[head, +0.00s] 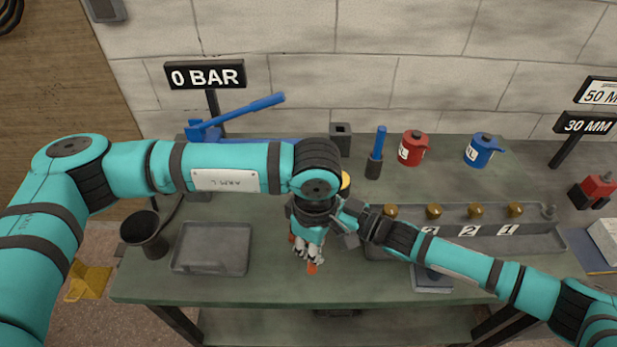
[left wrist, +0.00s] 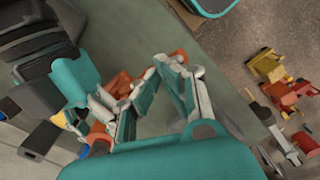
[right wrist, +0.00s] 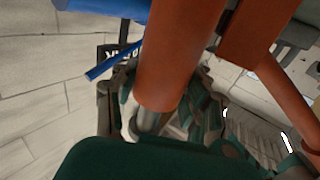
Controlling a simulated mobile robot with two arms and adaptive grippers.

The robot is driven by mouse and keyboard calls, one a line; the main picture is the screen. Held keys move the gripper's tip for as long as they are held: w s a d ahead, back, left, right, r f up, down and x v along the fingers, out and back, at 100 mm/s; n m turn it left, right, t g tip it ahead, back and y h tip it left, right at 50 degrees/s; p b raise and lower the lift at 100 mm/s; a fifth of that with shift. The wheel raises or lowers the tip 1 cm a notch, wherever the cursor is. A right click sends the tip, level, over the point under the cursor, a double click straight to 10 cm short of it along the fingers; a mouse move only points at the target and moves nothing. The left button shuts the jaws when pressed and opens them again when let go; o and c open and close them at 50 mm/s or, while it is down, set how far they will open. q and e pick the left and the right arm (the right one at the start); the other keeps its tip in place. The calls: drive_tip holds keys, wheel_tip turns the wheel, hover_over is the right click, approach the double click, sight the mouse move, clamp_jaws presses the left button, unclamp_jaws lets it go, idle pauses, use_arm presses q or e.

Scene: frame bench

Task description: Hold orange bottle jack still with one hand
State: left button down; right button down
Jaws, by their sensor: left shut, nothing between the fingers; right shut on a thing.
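The orange bottle jack (right wrist: 182,50) fills the middle of the right wrist view, its orange body above a silver metal part. My right gripper (right wrist: 165,112) is shut on it there, fingers on both sides. In the head view my right gripper (head: 348,222) is beside my left wrist, and the jack is mostly hidden by my arms. My left gripper (head: 308,252) points down over the bench front and is shut and empty. In the left wrist view its fingers (left wrist: 165,65) come together close to orange parts (left wrist: 122,82); I cannot tell whether they touch.
A grey tray (head: 212,248) and a black cup (head: 145,235) are at the left. A long numbered tray (head: 540,241) with brass knobs is at the right. A blue pump (head: 235,118), red can (head: 413,147) and blue can (head: 482,150) stand behind. The bench front is partly clear.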

idle(0.3)
use_arm(q)
drive_tip(key=shift+f, duration=2.4)
drive_tip(key=shift+r, duration=2.35)
drive_tip(key=shift+r, duration=2.55)
use_arm(e)
drive_tip(key=c, duration=0.6)
unclamp_jaws()
